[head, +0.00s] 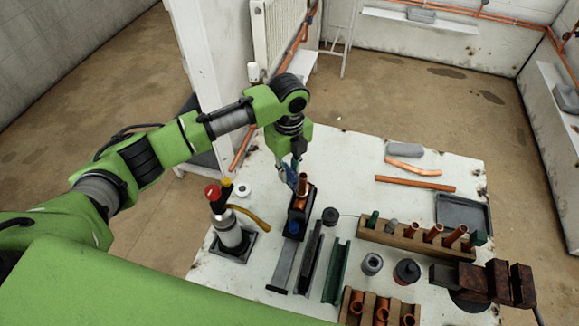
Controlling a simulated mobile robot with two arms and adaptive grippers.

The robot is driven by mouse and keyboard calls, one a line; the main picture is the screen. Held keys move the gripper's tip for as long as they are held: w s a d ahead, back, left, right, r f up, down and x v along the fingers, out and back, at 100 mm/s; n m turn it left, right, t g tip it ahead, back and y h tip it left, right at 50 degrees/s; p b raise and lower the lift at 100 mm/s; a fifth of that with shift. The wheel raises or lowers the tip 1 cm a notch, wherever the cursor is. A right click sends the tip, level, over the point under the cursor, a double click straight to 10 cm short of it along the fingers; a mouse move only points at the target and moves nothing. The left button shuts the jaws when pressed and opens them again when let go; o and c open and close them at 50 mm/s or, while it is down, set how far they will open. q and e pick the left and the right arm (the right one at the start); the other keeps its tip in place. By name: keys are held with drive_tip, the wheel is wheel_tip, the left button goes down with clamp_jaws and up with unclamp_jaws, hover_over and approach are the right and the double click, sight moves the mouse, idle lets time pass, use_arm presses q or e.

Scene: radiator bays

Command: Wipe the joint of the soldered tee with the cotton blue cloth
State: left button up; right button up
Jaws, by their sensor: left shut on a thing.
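My left gripper (290,168) points down over the middle-left of the white workbench (345,160). It is shut on a small piece of blue cloth (291,180). The copper tee (303,184) stands upright in a dark holder (300,207), just right of the cloth. The cloth is beside the tee or touching it; I cannot tell which. The gripper and cloth hide part of the tee, and its joint is too small to make out. My right gripper is not in view.
A torch with a red knob (229,229) stands left of the holder. Dark and green rails (336,272) lie in front. A wooden rack of copper fittings (405,240), dark blocks (485,281) and a grey tray (463,212) fill the right. Copper pipes (415,184) lie at the back.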

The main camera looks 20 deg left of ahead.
use_arm(q)
drive_tip(key=shift+s+a, duration=0.15)
drive_tip(key=shift+s, duration=0.05)
idle(0.5)
drive_tip(key=shift+w+d, duration=0.5)
drive_tip(key=shift+w, duration=0.05)
idle(0.3)
drive_tip(key=shift+p, duration=0.55)
drive_tip(key=shift+s, duration=0.1)
idle(0.5)
drive_tip(key=shift+s+a+r+p, duration=0.1)
drive_tip(key=shift+s+a+p, duration=0.3)
drive_tip(key=shift+p, duration=0.35)
drive_tip(key=shift+s, duration=0.1)
